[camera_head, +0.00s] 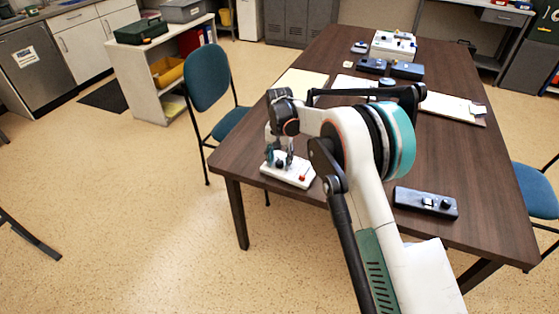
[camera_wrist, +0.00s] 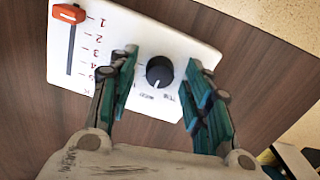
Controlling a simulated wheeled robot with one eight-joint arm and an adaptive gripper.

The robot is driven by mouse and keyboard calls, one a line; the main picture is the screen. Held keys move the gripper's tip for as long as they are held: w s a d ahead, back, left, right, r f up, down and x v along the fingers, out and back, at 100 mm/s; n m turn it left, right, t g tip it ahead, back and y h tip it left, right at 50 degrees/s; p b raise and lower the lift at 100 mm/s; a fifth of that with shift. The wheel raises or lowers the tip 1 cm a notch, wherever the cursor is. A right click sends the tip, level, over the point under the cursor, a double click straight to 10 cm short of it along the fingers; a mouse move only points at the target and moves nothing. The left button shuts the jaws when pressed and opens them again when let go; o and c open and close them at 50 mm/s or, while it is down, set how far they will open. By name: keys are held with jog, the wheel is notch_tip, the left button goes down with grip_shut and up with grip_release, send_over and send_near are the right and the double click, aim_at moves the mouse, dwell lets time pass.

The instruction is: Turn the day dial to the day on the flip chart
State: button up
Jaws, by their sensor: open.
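A white panel (camera_wrist: 180,37) lies on the table with a black round dial (camera_wrist: 160,72) on it. Small labels run along the dial's lower side, too small to read surely. A light pointer mark on the dial points down in the wrist view. My gripper (camera_wrist: 163,65) is open, with one teal finger on each side of the dial; I cannot tell whether they touch it. In the head view my gripper (camera_head: 279,160) is over the panel (camera_head: 291,173) at the table's near left corner, and the dial is hidden. I cannot make out a flip chart.
The panel also has a red slider (camera_wrist: 69,13) beside the numbers 1 to 5. A dark box with knobs (camera_head: 426,202) lies to the right on the table (camera_head: 470,185). Other devices and papers stand farther back. A blue chair (camera_head: 207,80) is at the left.

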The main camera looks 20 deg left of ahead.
jog(key=shift+c, duration=0.5)
grip_shut()
jog(key=n+p, duration=0.1)
jog(key=n, duration=0.6)
jog(key=shift+n+p, duration=0.3)
jog(key=n, duration=0.4)
jog(key=shift+n+p, duration=0.45)
jog(key=shift+n, duration=1.65)
